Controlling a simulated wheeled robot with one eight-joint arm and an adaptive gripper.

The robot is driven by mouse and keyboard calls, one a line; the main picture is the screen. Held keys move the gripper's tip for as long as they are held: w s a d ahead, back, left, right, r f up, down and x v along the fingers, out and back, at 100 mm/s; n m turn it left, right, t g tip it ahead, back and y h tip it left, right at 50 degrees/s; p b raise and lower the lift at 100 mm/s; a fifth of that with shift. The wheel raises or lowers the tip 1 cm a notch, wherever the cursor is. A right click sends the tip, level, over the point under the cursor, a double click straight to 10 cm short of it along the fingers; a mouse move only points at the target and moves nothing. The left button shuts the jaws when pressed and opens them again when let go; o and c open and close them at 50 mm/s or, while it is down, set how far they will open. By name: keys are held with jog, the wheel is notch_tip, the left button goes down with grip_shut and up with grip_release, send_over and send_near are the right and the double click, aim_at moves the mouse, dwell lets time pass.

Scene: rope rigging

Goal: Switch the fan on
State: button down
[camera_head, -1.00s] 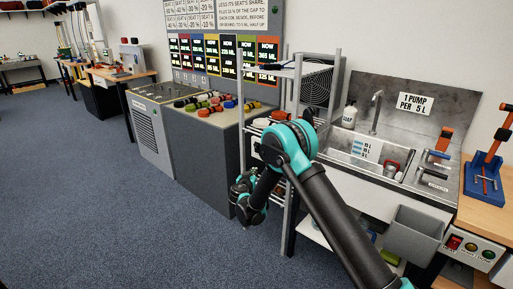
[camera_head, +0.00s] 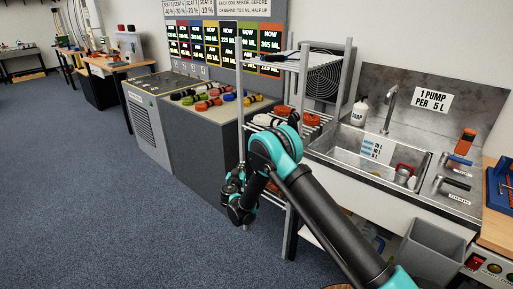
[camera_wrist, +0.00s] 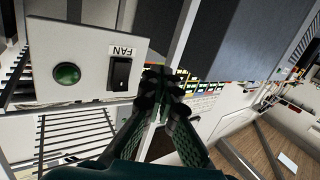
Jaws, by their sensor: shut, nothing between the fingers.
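The wrist view shows a pale panel (camera_wrist: 40,55) labelled FAN. It has a black rocker switch (camera_wrist: 120,74) and a round dark green lamp or button (camera_wrist: 67,74). My gripper (camera_wrist: 163,85) is shut and empty, its fingertips just right of the switch in that picture. I cannot tell whether they touch the panel. In the head view, a grey box with a round fan grille (camera_head: 325,78) stands behind the metal rack. There, my wrist hangs low at the rack's left side, and neither the fingertips nor the switch can be made out.
The wire-shelf rack (camera_head: 349,75) stands close to my arm, its posts and shelves near the gripper. A steel sink (camera_head: 345,158) is to its right, and a grey cabinet (camera_head: 195,145) with coloured parts on top to its left. Blue carpet at the left is clear.

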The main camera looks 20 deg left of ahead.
jog(key=w+d+r, duration=0.3)
jog(key=w+r, duration=0.1)
jog(key=w, duration=0.3)
dwell(0.3)
jog(key=shift+w+r, duration=0.1)
jog(key=shift+w, duration=0.05)
dwell(1.3)
jog(key=shift+w+d+r, duration=0.15)
jog(key=shift+w+r, duration=0.05)
jog(key=shift+w+d+r, duration=0.35)
jog(key=shift+w+r, duration=0.05)
jog(key=shift+w, duration=0.3)
dwell(1.3)
jog(key=shift+s+a+f, duration=0.1)
jog(key=shift+s+f, duration=0.5)
jog(key=shift+f, duration=0.05)
jog(key=shift+s+a, duration=0.1)
